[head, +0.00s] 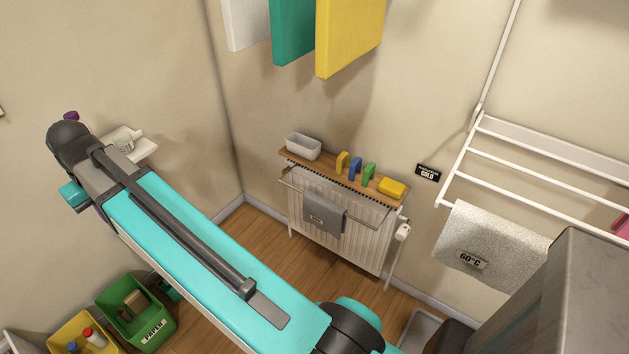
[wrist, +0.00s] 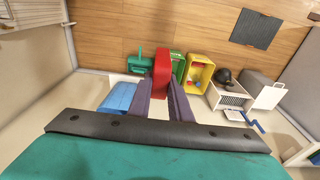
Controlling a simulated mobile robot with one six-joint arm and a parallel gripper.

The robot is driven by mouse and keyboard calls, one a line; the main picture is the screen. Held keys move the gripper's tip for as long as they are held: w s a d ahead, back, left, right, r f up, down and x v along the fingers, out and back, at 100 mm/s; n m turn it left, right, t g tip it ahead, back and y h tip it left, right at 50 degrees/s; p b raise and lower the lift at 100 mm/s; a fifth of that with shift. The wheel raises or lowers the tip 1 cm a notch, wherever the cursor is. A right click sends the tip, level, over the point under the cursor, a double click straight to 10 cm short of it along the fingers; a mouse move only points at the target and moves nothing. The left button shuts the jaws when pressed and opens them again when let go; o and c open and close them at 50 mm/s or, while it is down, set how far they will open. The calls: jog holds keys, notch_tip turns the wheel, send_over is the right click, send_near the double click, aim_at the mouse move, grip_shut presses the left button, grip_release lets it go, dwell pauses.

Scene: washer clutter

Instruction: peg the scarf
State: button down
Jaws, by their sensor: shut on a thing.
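In the wrist view my gripper (wrist: 167,88) is shut on a red piece (wrist: 162,66) that stands up between its two dark fingers. The red piece looks like a peg, but its full shape is not clear. In the head view the gripper's fingers are not clearly seen. Upright yellow (head: 341,161), blue (head: 355,168) and green (head: 369,174) peg-like pieces stand on the wooden shelf (head: 325,168) over the radiator. A pink cloth edge (head: 622,226) shows at the right of the drying rack (head: 545,165); I cannot tell whether it is the scarf.
A speckled towel (head: 490,245) hangs on the rack and a grey cloth (head: 324,213) on the radiator (head: 350,230). Yellow (head: 80,325) and green (head: 155,320) bins stand on the floor. Coloured panels (head: 347,35) hang overhead. Floor before the radiator is clear.

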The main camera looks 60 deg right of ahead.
jog(key=shift+a, duration=0.1)
jog(key=shift+w+d+f, duration=0.15)
jog(key=shift+d+f, duration=0.05)
jog(key=shift+d, duration=0.3)
jog(key=d+f+m+b, duration=0.1)
jog(key=d+f+m, duration=0.15)
jog(key=d, duration=0.55)
jog(key=d+f+m, duration=0.2)
jog(key=d+f, duration=0.1)
jog(key=d, duration=0.5)
jog(key=m+g+h+b, duration=0.1)
jog(key=m+b, duration=0.3)
jog(key=m, duration=1)
send_over(326, 200)
notch_tip(326, 200, down, 16)
jog(key=f, duration=0.1)
jog(key=shift+w+a+r+n, duration=0.1)
jog(key=shift+r+n, duration=0.15)
jog(key=shift+a+p, duration=0.1)
jog(key=shift+p, duration=0.2)
jog(key=shift+f+b, duration=1.65)
jog(key=shift+f, duration=1.9)
